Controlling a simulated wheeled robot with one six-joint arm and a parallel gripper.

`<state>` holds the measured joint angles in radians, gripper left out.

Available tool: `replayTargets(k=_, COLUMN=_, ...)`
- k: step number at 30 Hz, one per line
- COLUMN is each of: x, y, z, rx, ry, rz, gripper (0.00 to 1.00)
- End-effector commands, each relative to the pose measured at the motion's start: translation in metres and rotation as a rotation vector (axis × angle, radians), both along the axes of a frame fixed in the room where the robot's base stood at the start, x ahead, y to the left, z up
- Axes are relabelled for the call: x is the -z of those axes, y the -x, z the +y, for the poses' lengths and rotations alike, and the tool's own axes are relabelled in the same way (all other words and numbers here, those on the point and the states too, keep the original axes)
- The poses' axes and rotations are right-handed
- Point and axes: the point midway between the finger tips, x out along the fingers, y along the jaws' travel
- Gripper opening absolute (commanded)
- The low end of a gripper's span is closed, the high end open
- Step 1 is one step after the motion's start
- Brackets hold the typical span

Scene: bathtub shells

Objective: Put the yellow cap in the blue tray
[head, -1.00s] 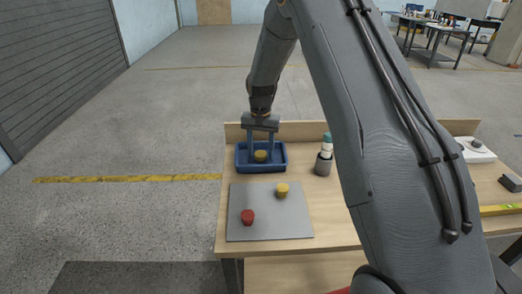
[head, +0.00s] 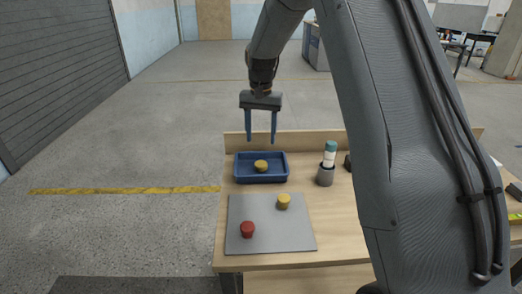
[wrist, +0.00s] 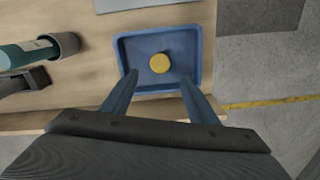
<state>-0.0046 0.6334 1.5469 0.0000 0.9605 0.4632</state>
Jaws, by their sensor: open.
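A yellow cap (head: 261,166) lies inside the blue tray (head: 262,180), near its middle. In the wrist view the same yellow cap (wrist: 160,63) rests on the floor of the blue tray (wrist: 127,55). A second yellow cap (head: 284,201) stands on the grey mat outside the tray. My gripper (head: 261,141) is open and empty, above the far side of the tray, with both fingers apart and clear of the cap. The fingers also show in the wrist view (wrist: 156,82).
A red cap (head: 247,229) stands on the grey mat (head: 270,240) in front of the tray. A teal-topped white bottle (head: 330,152) stands in a grey cup (head: 325,176) right of the tray. A low wooden ledge runs along the table's back.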

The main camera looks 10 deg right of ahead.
Motion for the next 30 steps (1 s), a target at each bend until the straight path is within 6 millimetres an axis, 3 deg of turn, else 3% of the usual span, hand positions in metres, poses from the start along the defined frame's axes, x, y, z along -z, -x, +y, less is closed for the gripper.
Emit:
replayTargets(k=6, x=-0.016, y=0.003, z=0.0, rx=-0.005, ry=0.0, rz=-0.001, gripper=0.54)
replayTargets(k=11, x=-0.016, y=0.036, z=0.0, rx=-0.057, ry=0.0, rz=-0.008, gripper=0.54)
replayTargets(k=17, x=-0.007, y=0.122, z=0.0, rx=-0.19, ry=0.003, rz=-0.028, gripper=0.54)
replayTargets(k=24, x=0.013, y=0.237, z=-0.001, rx=-0.352, ry=0.009, rz=-0.055, gripper=0.54)
replayTargets(k=27, x=0.021, y=0.276, z=-0.001, rx=-0.403, ry=0.013, rz=-0.063, gripper=0.54)
replayTargets(k=30, x=0.027, y=0.302, z=-0.002, rx=-0.439, ry=0.016, rz=-0.069, gripper=0.54)
